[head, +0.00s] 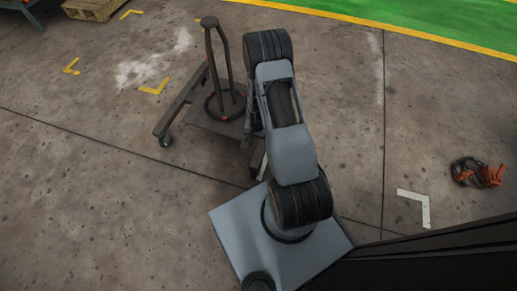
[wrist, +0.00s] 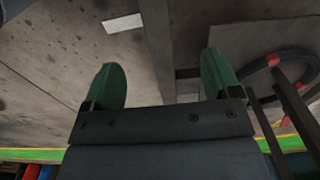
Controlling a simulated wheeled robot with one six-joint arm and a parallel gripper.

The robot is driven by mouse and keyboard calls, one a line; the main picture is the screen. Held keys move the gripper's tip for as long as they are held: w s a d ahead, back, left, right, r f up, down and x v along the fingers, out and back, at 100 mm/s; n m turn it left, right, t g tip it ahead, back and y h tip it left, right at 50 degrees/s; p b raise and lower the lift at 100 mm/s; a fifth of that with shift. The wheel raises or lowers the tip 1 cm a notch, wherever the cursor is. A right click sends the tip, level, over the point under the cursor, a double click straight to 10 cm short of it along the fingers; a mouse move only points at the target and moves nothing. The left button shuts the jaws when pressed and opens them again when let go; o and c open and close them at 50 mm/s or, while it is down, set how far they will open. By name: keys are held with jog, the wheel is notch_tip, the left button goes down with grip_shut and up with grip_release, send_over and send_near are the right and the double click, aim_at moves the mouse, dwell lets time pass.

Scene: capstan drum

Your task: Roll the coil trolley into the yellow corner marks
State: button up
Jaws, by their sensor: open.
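The coil trolley (head: 182,103) stands left of my arm in the head view, a dark frame with casters and upright posts. A black coil with red bands (head: 224,112) lies on it; the coil also shows at the right of the wrist view (wrist: 272,62). Yellow corner marks (head: 154,87) lie on the floor to the trolley's upper left, and the trolley is outside them. My gripper (wrist: 161,82) is open, its two green fingers apart. A dark trolley bar (wrist: 157,40) shows between the fingers in the wrist view; I cannot tell whether they touch it. My arm hides the gripper in the head view.
A pale spill patch (head: 143,70) lies between the yellow marks. A wooden pallet (head: 93,8) is at the top left. An orange-and-dark bundle (head: 477,172) and a white corner mark (head: 417,205) lie at the right.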

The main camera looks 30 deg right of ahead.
aim_at(258, 154)
jog(key=f+b, duration=0.2)
jog(key=f, duration=0.3)
jog(key=f+b, duration=0.2)
jog(key=f, duration=0.4)
jog(key=f+b, duration=0.2)
jog(key=f, duration=0.4)
jog(key=shift+s+d+f+b, duration=0.15)
jog(key=shift+s+f+b, duration=0.1)
jog(key=shift+s+b, duration=0.15)
jog(key=shift+c, duration=0.2)
grip_shut()
